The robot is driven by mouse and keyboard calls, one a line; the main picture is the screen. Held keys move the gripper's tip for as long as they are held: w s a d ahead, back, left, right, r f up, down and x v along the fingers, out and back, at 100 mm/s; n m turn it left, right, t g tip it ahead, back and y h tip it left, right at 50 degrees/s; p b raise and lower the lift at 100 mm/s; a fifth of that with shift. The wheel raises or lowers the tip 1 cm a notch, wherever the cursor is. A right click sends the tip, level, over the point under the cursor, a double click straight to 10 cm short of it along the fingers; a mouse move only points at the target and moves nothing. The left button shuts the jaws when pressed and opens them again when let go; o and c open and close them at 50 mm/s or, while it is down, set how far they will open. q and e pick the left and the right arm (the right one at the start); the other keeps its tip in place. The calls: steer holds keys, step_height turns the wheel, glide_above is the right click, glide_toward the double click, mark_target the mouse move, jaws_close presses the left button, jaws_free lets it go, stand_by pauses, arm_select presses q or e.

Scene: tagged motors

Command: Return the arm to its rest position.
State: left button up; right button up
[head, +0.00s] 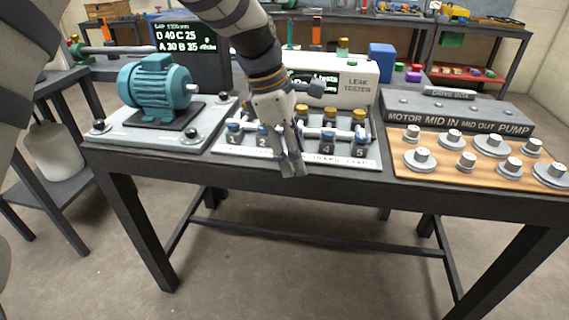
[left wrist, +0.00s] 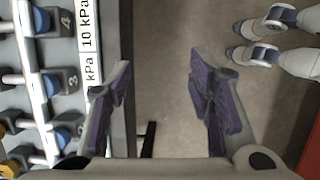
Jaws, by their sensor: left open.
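My left arm reaches down over the table in the head view. Its gripper (head: 288,165) is at the table's front edge, in front of the numbered valve panel (head: 300,157). In the left wrist view the left gripper (left wrist: 160,105) is open, its two purple-padded fingers wide apart. Only floor and part of the table edge show between them, with nothing held. The gripper hides part of the panel's front label strip. I cannot make out my right gripper in either view.
A teal motor (head: 157,88) stands on a grey plate at left. A leak tester (head: 340,80) is behind the panel. A wooden board (head: 440,169) with several grey discs lies at right, before a labelled dark block (head: 460,113). Floor in front is clear.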

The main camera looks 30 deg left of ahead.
arm_select(q)
steer(key=shift+s+f, duration=0.25)
steer(key=shift+w, duration=0.1)
steer(key=s+a+f+m+g+y, duration=0.1)
steer(key=s+f+m, duration=0.4)
steer(key=s+f, duration=0.5)
steer(key=s+a+f+m+g+y, duration=0.1)
steer(key=s+f+m, duration=0.5)
steer(key=f, duration=0.8)
steer(key=s+f+m, duration=0.1)
steer(key=s+m, duration=0.2)
steer(key=s, duration=0.5)
steer(key=s+f+m+g, duration=0.1)
steer(key=s+f+m, duration=0.1)
steer(key=s, duration=0.6)
steer(key=s+f+m+y, duration=0.1)
steer(key=s+m, duration=0.4)
steer(key=s, duration=0.2)
steer(key=shift+s+d+f, duration=0.2)
steer(key=shift+s+f, duration=0.1)
steer(key=shift+s, duration=0.1)
